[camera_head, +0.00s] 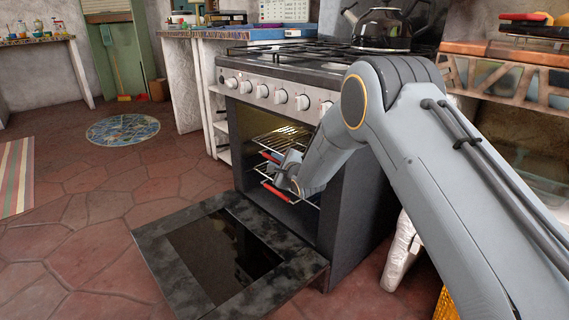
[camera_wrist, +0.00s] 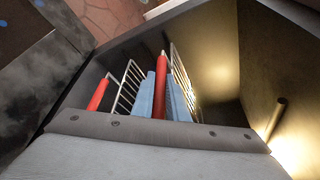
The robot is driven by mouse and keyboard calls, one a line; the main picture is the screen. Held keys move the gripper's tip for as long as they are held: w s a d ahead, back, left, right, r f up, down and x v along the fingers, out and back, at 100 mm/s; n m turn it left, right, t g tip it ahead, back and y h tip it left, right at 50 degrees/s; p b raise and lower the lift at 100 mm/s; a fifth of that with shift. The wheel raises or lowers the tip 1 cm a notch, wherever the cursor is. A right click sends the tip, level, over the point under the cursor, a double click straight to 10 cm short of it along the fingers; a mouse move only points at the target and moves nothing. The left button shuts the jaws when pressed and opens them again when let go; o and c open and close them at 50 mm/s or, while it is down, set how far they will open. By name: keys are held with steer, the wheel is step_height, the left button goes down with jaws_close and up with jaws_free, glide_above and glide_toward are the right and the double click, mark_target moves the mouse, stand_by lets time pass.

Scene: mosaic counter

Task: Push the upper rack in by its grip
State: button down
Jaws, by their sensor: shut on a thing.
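The oven (camera_head: 350,200) stands open, with its door (camera_head: 150,258) folded down flat in front. The upper rack (camera_head: 285,137) is a wire grid with a red grip (camera_head: 269,156) along its front. It also shows in the wrist view as a grid (camera_wrist: 181,68) behind its red grip (camera_wrist: 161,70). My gripper (camera_head: 288,165) is at the oven mouth. Its blue fingers (camera_wrist: 160,97) are closed on either side of the upper grip, covering part of it. The lower rack (camera_wrist: 128,86) has its own red grip (camera_wrist: 98,93), apart from my fingers.
The lowered door lies below my gripper. The oven's side walls (camera_wrist: 268,65) flank the racks, and a lamp lights the inside. Knobs (camera_head: 263,91) line the front above the opening. A kettle (camera_head: 382,28) stands on the hob. Open tiled floor (camera_head: 90,190) lies left.

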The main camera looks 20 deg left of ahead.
steer(key=shift+w+d, duration=0.15)
steer(key=shift+w, duration=0.05)
steer(key=c, duration=1.7)
jaws_free()
steer(key=shift+w+d, duration=0.1)
steer(key=shift+w, duration=0.05)
steer(key=shift+c, duration=0.2)
steer(key=shift+s, duration=0.25)
steer(key=p+v, duration=0.3)
steer(key=v, duration=0.4)
steer(key=shift+s+d, duration=0.15)
steer(key=shift+s, duration=0.05)
steer(key=shift+s, duration=0.1)
